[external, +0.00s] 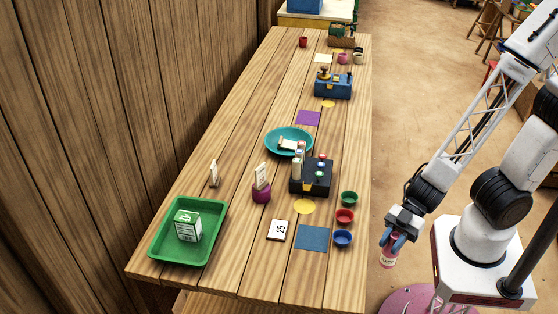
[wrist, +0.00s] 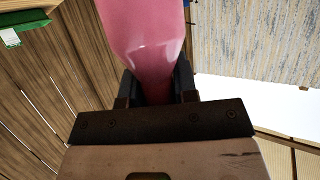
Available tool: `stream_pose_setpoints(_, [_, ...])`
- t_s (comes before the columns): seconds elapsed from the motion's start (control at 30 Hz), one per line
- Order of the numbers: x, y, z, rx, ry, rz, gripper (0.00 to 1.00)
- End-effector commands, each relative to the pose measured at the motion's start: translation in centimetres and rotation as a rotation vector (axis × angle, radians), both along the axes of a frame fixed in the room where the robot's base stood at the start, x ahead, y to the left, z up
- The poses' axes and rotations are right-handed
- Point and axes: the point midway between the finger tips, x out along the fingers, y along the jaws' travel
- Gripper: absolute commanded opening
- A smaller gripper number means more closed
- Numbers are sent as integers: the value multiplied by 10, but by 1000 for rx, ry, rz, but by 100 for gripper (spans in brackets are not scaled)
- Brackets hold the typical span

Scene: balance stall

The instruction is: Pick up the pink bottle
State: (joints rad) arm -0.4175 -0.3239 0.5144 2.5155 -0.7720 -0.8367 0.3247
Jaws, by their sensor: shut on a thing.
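The pink bottle (external: 389,254) with a pale label is held in my gripper (external: 393,237) in the external view. It hangs in the air to the right of the table's near right edge, beside my base. In the wrist view the pink bottle (wrist: 146,35) fills the top middle, between the two dark fingers of my gripper (wrist: 157,88). My gripper is shut on the bottle. The top of the bottle is out of the wrist view.
The long wooden table (external: 250,255) stands left of my arm. A green tray (external: 160,245) holds a small box. A black device (external: 312,188) stands mid-table.

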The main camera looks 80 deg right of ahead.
Motion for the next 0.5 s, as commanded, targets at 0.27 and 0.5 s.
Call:
stream_pose_setpoints(0.27, [-14, -10, 2, 0, -1, 0, 0])
stream_pose_setpoints(0.5, [-16, -11, 2, 0, -1, 0, 0])
